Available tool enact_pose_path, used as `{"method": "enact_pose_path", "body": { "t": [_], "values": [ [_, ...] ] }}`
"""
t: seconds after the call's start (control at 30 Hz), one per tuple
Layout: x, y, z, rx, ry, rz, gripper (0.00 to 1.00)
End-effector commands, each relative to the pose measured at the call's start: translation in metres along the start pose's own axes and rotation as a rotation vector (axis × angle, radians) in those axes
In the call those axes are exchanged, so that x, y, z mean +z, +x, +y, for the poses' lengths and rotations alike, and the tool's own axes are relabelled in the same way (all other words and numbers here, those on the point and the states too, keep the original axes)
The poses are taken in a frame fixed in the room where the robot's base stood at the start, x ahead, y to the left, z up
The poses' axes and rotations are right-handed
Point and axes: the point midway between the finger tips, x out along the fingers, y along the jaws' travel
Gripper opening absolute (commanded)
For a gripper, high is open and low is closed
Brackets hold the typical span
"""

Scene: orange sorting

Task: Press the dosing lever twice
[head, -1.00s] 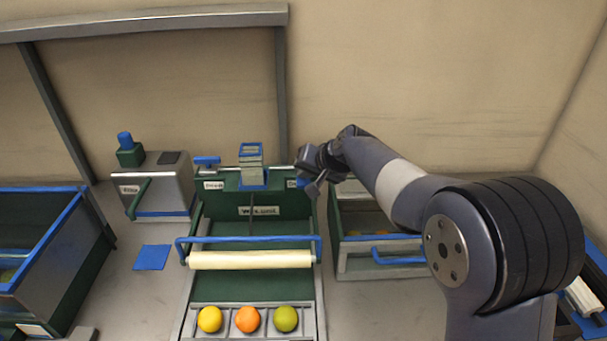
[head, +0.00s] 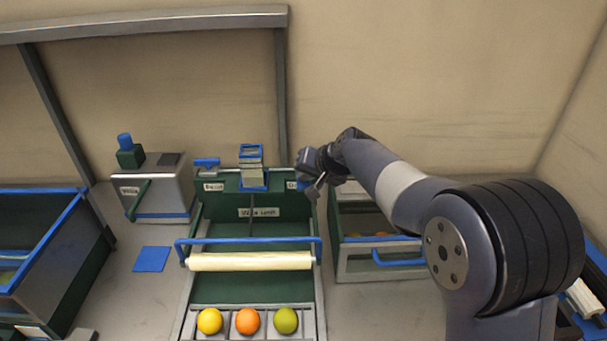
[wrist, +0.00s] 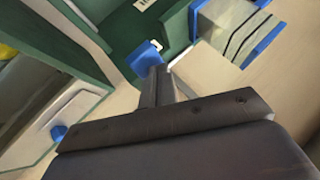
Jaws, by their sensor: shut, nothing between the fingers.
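The green dosing station (head: 225,205) stands in the middle, with a blue lever (head: 207,162) at its upper left. A small blue piece (head: 302,185) shows at its upper right corner, mostly hidden by my gripper (head: 319,186). In the wrist view a blue tab (wrist: 145,56), likely that same piece, lies just beyond my shut fingertips (wrist: 156,76). The fingers look very close to it; I cannot tell whether they touch. My gripper is empty. I cannot tell for certain which blue piece is the dosing lever.
A grey machine (head: 168,188) with a green handle stands at the left. A cream roller (head: 250,261) with a blue bar crosses the station, above yellow, orange and green fruit. A drawer unit (head: 380,268) stands right. A blue pad (head: 152,259) lies on the bench.

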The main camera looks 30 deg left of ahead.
Motion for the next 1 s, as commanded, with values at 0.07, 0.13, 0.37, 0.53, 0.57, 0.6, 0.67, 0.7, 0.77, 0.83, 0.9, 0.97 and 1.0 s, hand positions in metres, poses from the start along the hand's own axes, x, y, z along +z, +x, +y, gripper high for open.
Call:
{"method": "enact_pose_path", "body": {
  "t": [0.07,0.13,0.37,0.53,0.57,0.6,0.67,0.7,0.77,0.83,0.9,0.97,1.0],
  "values": [
    [-0.003,-0.004,-0.003,0.000,0.000,0.000,0.00],
    [-0.005,-0.007,-0.005,0.000,-0.001,0.000,0.00],
    [-0.013,-0.017,-0.013,-0.001,-0.001,0.001,0.00],
    [-0.018,-0.024,-0.017,-0.001,0.000,0.002,0.00],
    [-0.018,-0.024,-0.018,-0.001,0.000,0.002,0.00],
    [-0.018,-0.025,-0.018,-0.001,0.000,0.002,0.00],
    [-0.018,-0.024,-0.018,0.000,0.000,0.002,0.00],
    [-0.018,-0.024,-0.018,0.000,0.000,0.002,0.00],
    [-0.018,-0.024,-0.018,0.000,0.000,0.002,0.00],
    [-0.018,-0.024,-0.018,0.000,0.000,0.002,0.00],
    [-0.018,-0.024,-0.018,0.000,0.000,0.002,0.00],
    [-0.019,-0.026,-0.019,-0.001,0.000,0.002,0.00],
    [-0.020,-0.027,-0.020,-0.001,0.000,0.002,0.00]
  ]
}}
